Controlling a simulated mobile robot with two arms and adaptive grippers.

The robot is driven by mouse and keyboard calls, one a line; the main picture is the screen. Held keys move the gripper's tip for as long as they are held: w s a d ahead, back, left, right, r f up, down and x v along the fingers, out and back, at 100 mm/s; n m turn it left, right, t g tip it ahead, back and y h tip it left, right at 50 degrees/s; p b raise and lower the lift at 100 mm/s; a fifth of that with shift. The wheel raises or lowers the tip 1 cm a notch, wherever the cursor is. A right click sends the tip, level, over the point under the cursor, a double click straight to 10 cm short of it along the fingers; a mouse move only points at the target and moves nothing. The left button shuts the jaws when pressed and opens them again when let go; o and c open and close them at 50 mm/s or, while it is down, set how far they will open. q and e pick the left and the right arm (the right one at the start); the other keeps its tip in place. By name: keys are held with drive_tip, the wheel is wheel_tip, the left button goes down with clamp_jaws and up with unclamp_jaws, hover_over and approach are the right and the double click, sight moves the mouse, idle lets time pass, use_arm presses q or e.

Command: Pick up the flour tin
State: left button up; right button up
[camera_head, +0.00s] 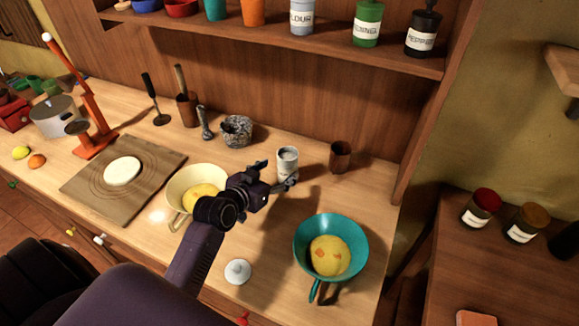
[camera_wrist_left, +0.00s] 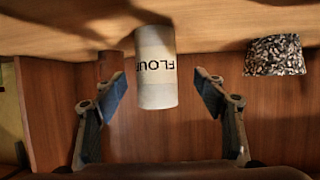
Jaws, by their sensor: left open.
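The flour tin (camera_head: 288,165) is a small pale grey-white cylinder standing upright on the wooden counter, near the back. In the left wrist view the flour tin (camera_wrist_left: 155,65) appears upside down with its FLOUR label showing. My left gripper (camera_head: 277,175) is open, in front of the tin in the head view. In the left wrist view the tin lies between the two spread blue-padded fingers of the gripper (camera_wrist_left: 161,92), with gaps on both sides. I cannot tell how far the tin reaches between the fingertips. My right gripper is not in view.
A brown cup (camera_head: 340,157) stands right of the tin and a speckled stone mortar (camera_head: 236,131) left of it. A cream pan (camera_head: 181,183) lies beneath my left forearm's side. A teal pan (camera_head: 327,222) is at front right. A shelf (camera_head: 270,42) with several containers hangs above.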

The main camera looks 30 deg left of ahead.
sight(282, 171)
use_arm(q)
drive_tip(key=shift+w+d+f+p, duration=0.15)
drive_tip(key=shift+w+f+p, duration=0.15)
drive_tip(key=shift+w, duration=0.35)
drive_tip(key=p+x, duration=0.1)
drive_tip(key=x, duration=0.2)
drive_tip(key=shift+d+f, duration=0.15)
drive_tip(key=shift+f, duration=0.1)
drive_tip(key=shift+w+f, duration=0.3)
drive_tip(key=shift+w, duration=0.25)
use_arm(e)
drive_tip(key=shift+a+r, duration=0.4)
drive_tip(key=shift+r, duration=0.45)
use_arm(q)
drive_tip(key=c, duration=1.6)
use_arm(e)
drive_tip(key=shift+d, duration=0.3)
use_arm(q)
drive_tip(key=shift+r, duration=0.15)
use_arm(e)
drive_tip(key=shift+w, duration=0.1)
use_arm(q)
wheel_tip(282, 171, up, 20)
drive_tip(key=shift+f+b, duration=0.1)
drive_tip(key=shift+b, duration=0.7)
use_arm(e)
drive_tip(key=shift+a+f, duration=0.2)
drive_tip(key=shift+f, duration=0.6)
